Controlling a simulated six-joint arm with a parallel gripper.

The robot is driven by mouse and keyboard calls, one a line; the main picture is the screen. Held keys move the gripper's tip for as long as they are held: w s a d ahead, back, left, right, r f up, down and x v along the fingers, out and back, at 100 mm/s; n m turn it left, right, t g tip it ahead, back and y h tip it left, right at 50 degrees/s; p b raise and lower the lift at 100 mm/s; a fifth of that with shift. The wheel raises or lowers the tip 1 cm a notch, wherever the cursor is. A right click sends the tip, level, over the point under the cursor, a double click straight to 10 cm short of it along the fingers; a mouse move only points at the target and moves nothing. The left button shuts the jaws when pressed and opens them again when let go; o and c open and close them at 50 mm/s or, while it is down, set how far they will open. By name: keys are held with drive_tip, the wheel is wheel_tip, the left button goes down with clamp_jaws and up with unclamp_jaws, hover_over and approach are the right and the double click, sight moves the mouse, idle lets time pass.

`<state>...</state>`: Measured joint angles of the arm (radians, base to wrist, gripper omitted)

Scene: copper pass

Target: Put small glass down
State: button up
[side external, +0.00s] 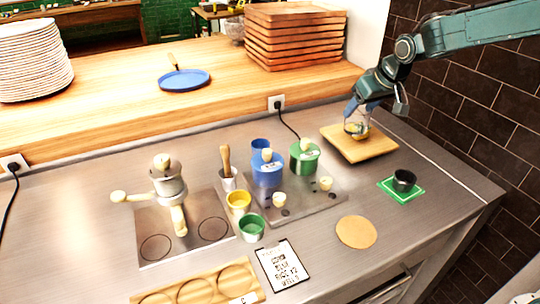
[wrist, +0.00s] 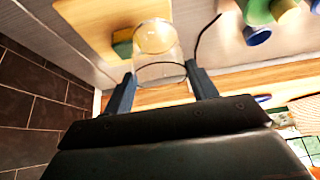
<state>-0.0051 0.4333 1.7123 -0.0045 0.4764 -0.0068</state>
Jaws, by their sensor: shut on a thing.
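The small glass (wrist: 160,72) is clear and sits between the two fingers of my gripper (wrist: 160,82) in the wrist view. My gripper (side external: 356,112) is shut on it. In the side view the glass (side external: 357,127) shows faintly over the wooden board (side external: 378,148) at the right end of the counter. A small yellow and green sponge-like thing (wrist: 122,43) lies on the board beside the glass in the wrist view. I cannot tell whether the glass touches the board or hangs just above it.
A green-lidded pot (side external: 304,160) and a blue pot (side external: 267,172) stand left on a metal plate. A round cork mat (side external: 356,232) lies bare. The counter between cork and green mat is clear.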

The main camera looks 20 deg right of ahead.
drive_tip(key=shift+s+d, duration=0.2)
drive_tip(key=shift+s, duration=0.1)
drive_tip(key=w+a+r+n+y, duration=0.1)
drive_tip(key=w+a+r+n, duration=0.1)
drive_tip(key=a, duration=0.7)
drive_tip(key=w+a+r+n+y, duration=0.1)
drive_tip(key=a+r, duration=0.1)
drive_tip(key=a, duration=0.6)
drive_tip(key=w+a+r+n, duration=0.2)
drive_tip(key=a, duration=0.7)
drive_tip(key=s+a+r+n+g+y, duration=0.1)
drive_tip(key=s+a, duration=0.3)
drive_tip(key=a, duration=0.8)
drive_tip(key=s+a+r+n+g+y, duration=0.1)
drive_tip(key=s+a+r+n, duration=0.2)
drive_tip(key=a, duration=0.9)
drive_tip(key=shift+s+r, duration=0.2)
drive_tip(key=shift+s, duration=0.45)
drive_tip(key=shift+s+a+f+n, duration=0.2)
drive_tip(key=shift+s+a+n, duration=0.1)
drive_tip(key=shift+s+a, duration=0.1)
drive_tip(key=s+a+f+m, duration=0.2)
drive_tip(key=s+a+f, duration=0.1)
drive_tip(key=f, duration=0.6)
drive_tip(key=shift+s+f+t, duration=0.2)
drive_tip(key=shift+s+t, duration=0.1)
drive_tip(key=shift+s, duration=0.35)
